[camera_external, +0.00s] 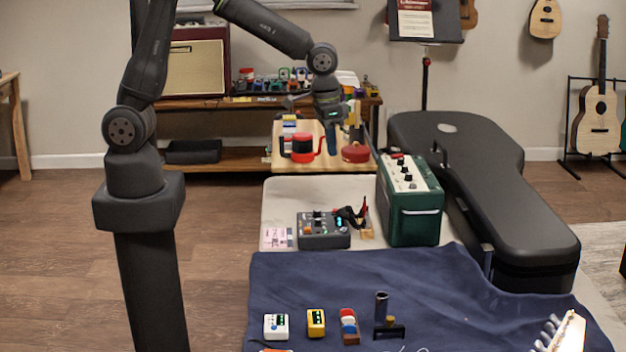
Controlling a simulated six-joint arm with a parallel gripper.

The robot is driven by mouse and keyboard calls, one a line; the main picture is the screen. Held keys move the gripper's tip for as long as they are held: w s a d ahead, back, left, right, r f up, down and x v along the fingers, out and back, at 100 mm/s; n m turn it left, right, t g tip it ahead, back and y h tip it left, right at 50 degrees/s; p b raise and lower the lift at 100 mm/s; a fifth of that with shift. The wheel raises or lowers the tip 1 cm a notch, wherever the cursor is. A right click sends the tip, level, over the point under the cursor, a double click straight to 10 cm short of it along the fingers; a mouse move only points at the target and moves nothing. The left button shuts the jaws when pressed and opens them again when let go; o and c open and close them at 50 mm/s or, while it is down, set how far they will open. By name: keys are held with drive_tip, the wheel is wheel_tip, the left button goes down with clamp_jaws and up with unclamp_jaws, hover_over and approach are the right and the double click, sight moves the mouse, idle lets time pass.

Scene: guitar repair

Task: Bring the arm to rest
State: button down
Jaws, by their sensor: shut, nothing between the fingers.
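My gripper (331,138) points down at the end of my raised arm, over the small wooden board (283,163) at the far end of the bench. Its fingers are shut and hold nothing. A red-and-black mug-like item (302,148) is just left of the fingertips in the picture, and a round red item (355,153) is just right. I cannot tell how far the fingertips are above the board.
A green amplifier (412,213) and a black guitar case (470,185) stand at right. A grey control box (324,232) is on the bench. Small pedals and tools, including a yellow pedal (316,322), lie on the navy cloth (440,310). A shelf bench (225,158) stands behind.

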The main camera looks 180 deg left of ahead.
drive_tip(key=shift+d+r+m+y, duration=0.15)
drive_tip(key=shift+d+m+y, duration=0.15)
drive_tip(key=shift+d+m, duration=0.5)
